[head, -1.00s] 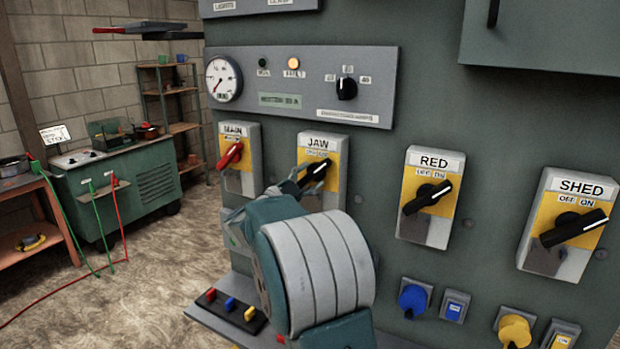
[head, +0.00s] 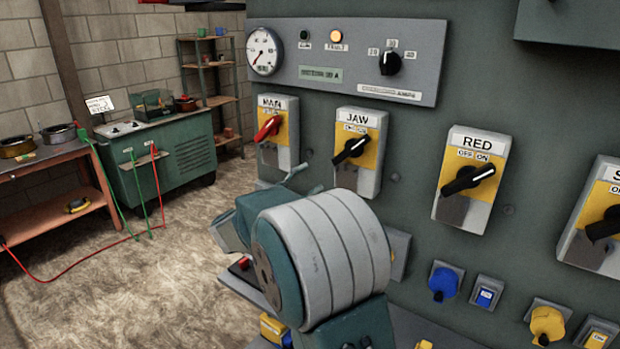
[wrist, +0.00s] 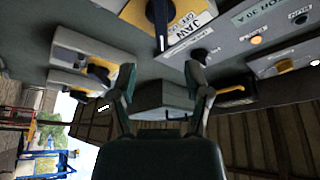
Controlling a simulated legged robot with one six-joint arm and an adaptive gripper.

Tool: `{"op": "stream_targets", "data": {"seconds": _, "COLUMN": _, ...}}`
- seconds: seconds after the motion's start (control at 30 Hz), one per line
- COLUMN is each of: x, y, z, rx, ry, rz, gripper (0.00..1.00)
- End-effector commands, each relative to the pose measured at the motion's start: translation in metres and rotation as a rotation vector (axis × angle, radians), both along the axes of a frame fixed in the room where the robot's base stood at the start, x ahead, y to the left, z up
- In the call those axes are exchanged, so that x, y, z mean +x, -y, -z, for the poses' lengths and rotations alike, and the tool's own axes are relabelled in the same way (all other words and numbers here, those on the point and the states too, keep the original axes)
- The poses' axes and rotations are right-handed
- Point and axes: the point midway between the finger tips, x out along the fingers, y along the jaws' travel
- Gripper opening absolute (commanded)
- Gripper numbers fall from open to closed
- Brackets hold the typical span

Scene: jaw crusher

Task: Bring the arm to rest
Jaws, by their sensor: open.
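My gripper (wrist: 161,80) shows in the wrist view with its two fingers spread apart and nothing between them. The JAW switch also shows at the top of the wrist view (wrist: 165,20).
The green panel (head: 420,190) also carries a MAIN switch (head: 277,137) with a red handle, a RED switch (head: 470,178) and a partly cut-off switch at right. Blue (head: 443,283) and yellow (head: 546,324) sockets sit below. A green cart (head: 165,165) stands at left; the floor before it is mostly clear.

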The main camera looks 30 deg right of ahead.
Motion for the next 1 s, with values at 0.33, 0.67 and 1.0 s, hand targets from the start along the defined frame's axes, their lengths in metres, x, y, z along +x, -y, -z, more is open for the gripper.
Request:
{"op": "stream_targets", "data": {"seconds": 0.33, "x": 0.003, "y": -0.001, "z": -0.004, "rx": 0.005, "ry": -0.001, "rz": -0.036, "gripper": 0.63}}
{"op": "stream_targets", "data": {"seconds": 0.67, "x": 0.034, "y": -0.047, "z": -0.045, "rx": 0.059, "ry": -0.115, "rz": -0.582, "gripper": 0.63}}
{"op": "stream_targets", "data": {"seconds": 1.0, "x": 0.011, "y": -0.141, "z": -0.046, "rx": 0.081, "ry": -0.44, "rz": -1.124, "gripper": 0.63}}
